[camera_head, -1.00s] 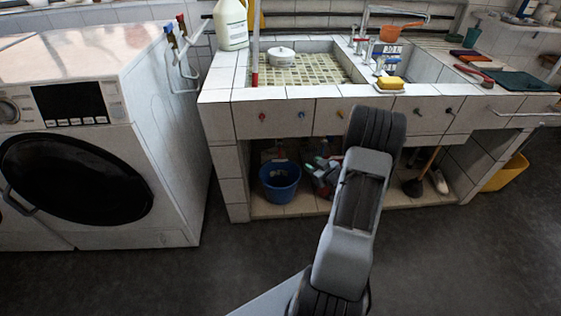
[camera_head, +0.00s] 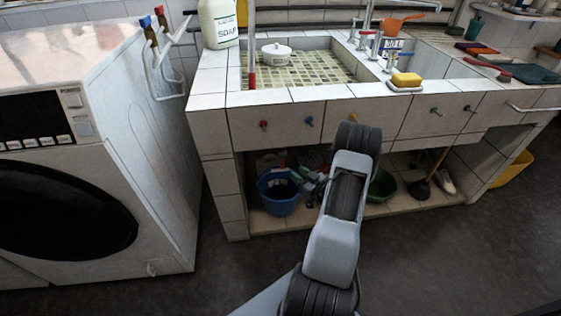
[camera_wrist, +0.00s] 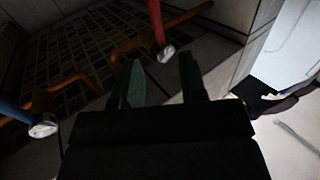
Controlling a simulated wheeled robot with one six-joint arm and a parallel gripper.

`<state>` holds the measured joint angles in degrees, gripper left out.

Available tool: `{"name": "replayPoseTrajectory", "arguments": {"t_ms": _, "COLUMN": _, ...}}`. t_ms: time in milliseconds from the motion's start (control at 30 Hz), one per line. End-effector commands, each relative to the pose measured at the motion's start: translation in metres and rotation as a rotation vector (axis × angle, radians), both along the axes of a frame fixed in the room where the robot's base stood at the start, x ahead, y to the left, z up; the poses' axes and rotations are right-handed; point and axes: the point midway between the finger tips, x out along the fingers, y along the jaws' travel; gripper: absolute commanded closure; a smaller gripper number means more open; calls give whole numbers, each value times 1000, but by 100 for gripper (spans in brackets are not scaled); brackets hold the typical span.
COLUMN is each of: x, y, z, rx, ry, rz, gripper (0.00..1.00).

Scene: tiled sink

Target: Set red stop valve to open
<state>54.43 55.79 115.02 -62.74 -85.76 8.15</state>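In the wrist view, a long red valve handle (camera_wrist: 157,22) comes down from the top and ends in a bright metal cap. Copper-coloured pipes (camera_wrist: 130,52) run beside it. My gripper (camera_wrist: 162,76) is open, its two dark fingers apart, with the cap just beyond the gap and nothing visible between the fingers. A blue handle (camera_wrist: 14,113) with a metal end is at the left. In the head view my arm hides the gripper. A small red knob (camera_head: 264,125) is on the sink front; I cannot tell whether it belongs to the red handle.
A white washing machine (camera_head: 165,150) stands left of the tiled sink (camera_head: 215,130). A blue bucket (camera_head: 279,195) and a green bowl (camera_head: 382,187) are under the sink. A yellow sponge (camera_head: 407,79) lies on the rim. The floor in front is clear.

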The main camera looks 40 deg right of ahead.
Motion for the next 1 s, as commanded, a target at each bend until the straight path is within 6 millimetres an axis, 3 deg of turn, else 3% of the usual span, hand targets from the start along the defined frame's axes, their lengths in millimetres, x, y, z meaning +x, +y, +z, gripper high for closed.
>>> {"name": "replayPoseTrajectory", "arguments": {"t_ms": 200, "x": 43, "y": 5, "z": -1, "rx": -2, "ry": -2, "rz": 0, "gripper": 61}}
{"name": "replayPoseTrajectory", "arguments": {"t_ms": 500, "x": 84, "y": 12, "z": -1, "rx": -1, "ry": -1, "rz": 0, "gripper": 61}}
{"name": "replayPoseTrajectory", "arguments": {"t_ms": 1000, "x": 97, "y": 14, "z": 0, "rx": 1, "ry": 0, "rz": -1, "gripper": 61}}
